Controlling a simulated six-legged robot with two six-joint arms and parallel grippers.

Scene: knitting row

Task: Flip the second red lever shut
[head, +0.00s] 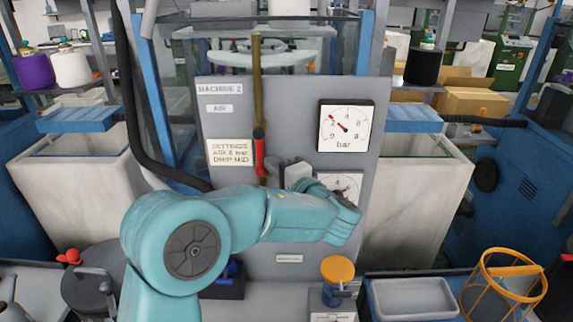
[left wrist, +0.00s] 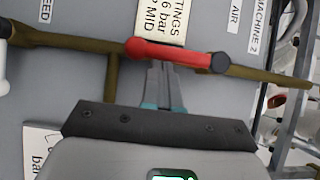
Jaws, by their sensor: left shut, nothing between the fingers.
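The red lever (head: 260,154) lies upright along a brass pipe (head: 257,90) on the grey panel labelled MACHINE 2 (head: 220,89). In the left wrist view the red lever (left wrist: 172,50) runs along the pipe (left wrist: 70,40), with a dark round pivot at its right end. My left gripper (head: 288,174) is just right of the lever's lower part in the head view. In the left wrist view its fingers (left wrist: 160,70) are shut and empty, tips at the lever's edge; I cannot tell whether they touch. My right gripper is not in view.
Two pressure gauges, one upper (head: 345,125) and one lower (head: 337,184), sit right of the lever; my arm partly covers the lower one. A yellow-topped knob (head: 338,268), a grey tray (head: 413,298) and an orange wire basket (head: 503,286) stand at the front right.

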